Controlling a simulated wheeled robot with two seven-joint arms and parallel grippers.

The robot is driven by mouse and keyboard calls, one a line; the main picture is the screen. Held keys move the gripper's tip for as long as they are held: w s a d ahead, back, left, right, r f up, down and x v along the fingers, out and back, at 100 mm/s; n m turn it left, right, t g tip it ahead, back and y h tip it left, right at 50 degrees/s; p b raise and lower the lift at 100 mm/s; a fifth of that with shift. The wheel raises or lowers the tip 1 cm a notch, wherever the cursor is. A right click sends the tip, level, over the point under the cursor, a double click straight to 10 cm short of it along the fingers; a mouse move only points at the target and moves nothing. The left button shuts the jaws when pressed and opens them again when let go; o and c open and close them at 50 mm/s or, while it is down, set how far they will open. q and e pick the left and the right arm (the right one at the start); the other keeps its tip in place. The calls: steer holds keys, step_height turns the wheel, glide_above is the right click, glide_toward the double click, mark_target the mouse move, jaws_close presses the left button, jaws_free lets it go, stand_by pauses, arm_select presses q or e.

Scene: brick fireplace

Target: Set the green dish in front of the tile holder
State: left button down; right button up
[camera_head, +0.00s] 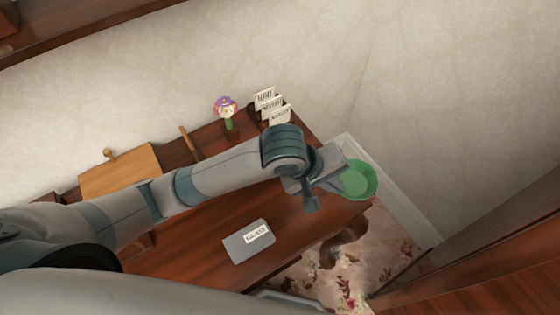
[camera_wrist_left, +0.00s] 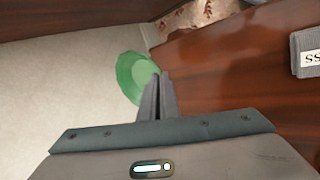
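The green dish (camera_head: 362,178) is at the right end of the wooden table, partly past its edge. In the left wrist view the dish (camera_wrist_left: 135,78) shows against the pale wall and floor, just beyond my fingertips. My left gripper (camera_head: 338,178) reaches over the table. Its fingers (camera_wrist_left: 160,76) are close together at the dish's near rim and appear shut on it; the contact itself is partly hidden. The tile holder (camera_head: 272,106), with several white labelled tiles, stands at the table's back right, behind my left forearm. My right gripper is not in view.
A flower in a green vase (camera_head: 228,110) stands left of the tile holder. A wooden board (camera_head: 120,170) is farther left. A grey block labelled GLASS (camera_head: 249,241) lies near the table's front. The table (camera_head: 200,238) is bare left of this block.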

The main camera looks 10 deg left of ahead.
arm_select(q)
steer(key=w+a+f, duration=0.2)
steer(key=a, duration=0.1)
steer(key=w+a+f+p, duration=0.1)
steer(key=w+a+f, duration=0.1)
steer(key=a, duration=0.1)
steer(key=w+a+f+p, duration=0.1)
steer(key=a+f, duration=0.1)
steer(key=a, duration=0.1)
steer(key=shift+w+a+f, duration=0.35)
steer(key=shift+w+a, duration=0.05)
steer(key=shift+f+p, duration=0.65)
steer(key=shift+f, duration=1.35)
steer(key=c, duration=2.2)
jaws_free()
steer(key=shift+f, duration=0.1)
steer(key=shift+o, duration=0.9)
steer(key=b+v, duration=0.1)
steer(key=v, duration=1.1)
steer(key=shift+b, duration=0.4)
